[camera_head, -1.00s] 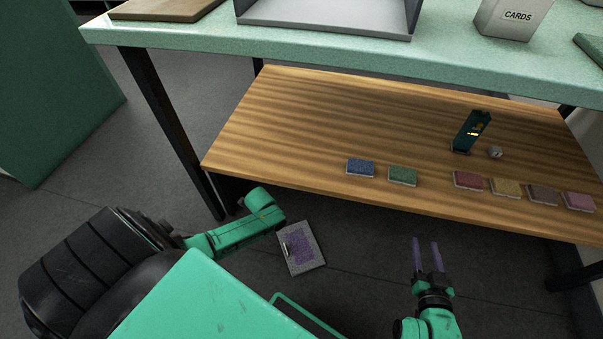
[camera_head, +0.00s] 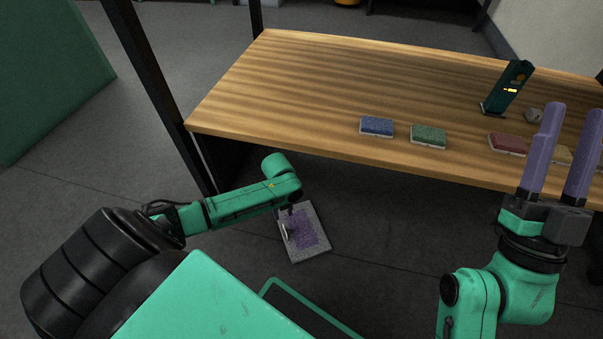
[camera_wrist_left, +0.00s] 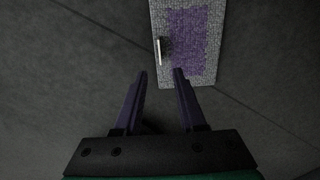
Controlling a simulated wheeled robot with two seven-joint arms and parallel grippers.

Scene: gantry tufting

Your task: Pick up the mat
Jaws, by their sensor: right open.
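The mat (camera_head: 320,237) is a flat grey speckled rectangle with a purple patch and a small metal piece near its left edge. It appears to lie on the dark floor, in front of the wooden shelf. It also shows in the left wrist view (camera_wrist_left: 211,45), at the top. My left gripper (camera_wrist_left: 159,73) is open and empty there, its fingertips near the mat's near left corner and the metal piece. In the head view my left forearm mostly hides that gripper. My right gripper (camera_head: 568,128) is open and empty at the right, raised in front of the shelf.
The wooden shelf (camera_head: 300,90) has a front edge just beyond the mat. A blue pad (camera_head: 377,126), a green pad (camera_head: 428,135), a red pad (camera_head: 507,145) and a dark teal device (camera_head: 508,88) stand on it. A dark table leg (camera_head: 160,85) rises at left. Floor around the mat is clear.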

